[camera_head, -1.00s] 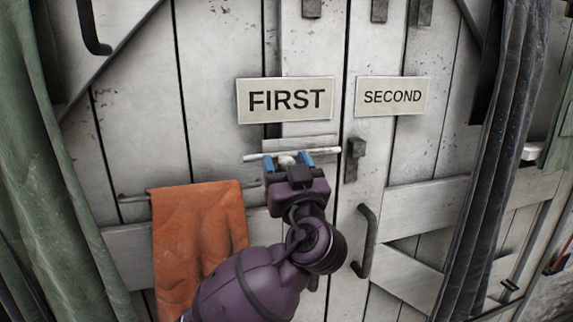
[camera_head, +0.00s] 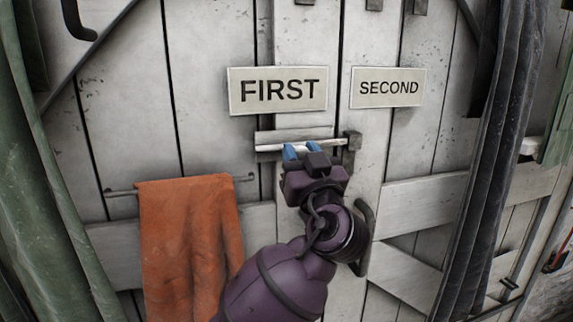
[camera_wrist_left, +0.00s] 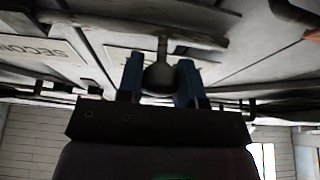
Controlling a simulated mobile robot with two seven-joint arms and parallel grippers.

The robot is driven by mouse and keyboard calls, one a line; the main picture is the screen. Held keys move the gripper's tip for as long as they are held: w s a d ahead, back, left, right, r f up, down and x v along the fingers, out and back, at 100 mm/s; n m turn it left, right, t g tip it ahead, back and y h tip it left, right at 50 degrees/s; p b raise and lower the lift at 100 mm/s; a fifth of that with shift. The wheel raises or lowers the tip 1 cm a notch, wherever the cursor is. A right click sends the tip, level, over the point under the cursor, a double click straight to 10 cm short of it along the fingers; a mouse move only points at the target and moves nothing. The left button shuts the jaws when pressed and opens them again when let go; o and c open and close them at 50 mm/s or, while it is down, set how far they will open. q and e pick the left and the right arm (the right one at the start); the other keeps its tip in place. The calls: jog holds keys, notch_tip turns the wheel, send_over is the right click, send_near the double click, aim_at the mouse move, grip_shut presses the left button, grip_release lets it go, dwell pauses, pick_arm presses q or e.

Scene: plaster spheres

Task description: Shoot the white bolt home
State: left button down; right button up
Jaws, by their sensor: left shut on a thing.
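The white bolt (camera_head: 268,147) is a thin white rod lying across the left door, just below the FIRST sign. Its right end reaches the dark metal keeper (camera_head: 351,146) on the right door; whether it sits fully inside is hard to tell. My left gripper (camera_head: 302,151) is in front of the bolt, its blue fingers shut on the bolt's knob. In the left wrist view the round knob (camera_wrist_left: 158,78) sits between the two blue fingers (camera_wrist_left: 160,84). The fingers hide part of the rod in the head view. My right gripper is not in view.
The FIRST sign (camera_head: 278,91) and SECOND sign (camera_head: 388,88) hang above. An orange cloth (camera_head: 190,245) hangs on a rail to the left. A dark door handle (camera_head: 364,240) is right of my wrist. Dark curtain (camera_head: 497,160) and green curtain (camera_head: 50,200) flank the doors.

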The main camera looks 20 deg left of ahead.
pick_arm(q)
jog(key=shift+w+d+b, duration=0.2)
jog(key=shift+w+d, duration=0.15)
jog(key=shift+d, duration=0.2)
jog(key=shift+w+d+b, duration=0.2)
jog(key=shift+w+d, duration=0.1)
jog(key=shift+d, duration=0.2)
jog(key=c, duration=1.1)
grip_release()
jog(key=o, duration=0.3)
jog(key=shift+w+d, duration=0.1)
jog(key=shift+d, duration=0.1)
jog(key=shift+a, duration=0.15)
jog(key=shift+f, duration=0.1)
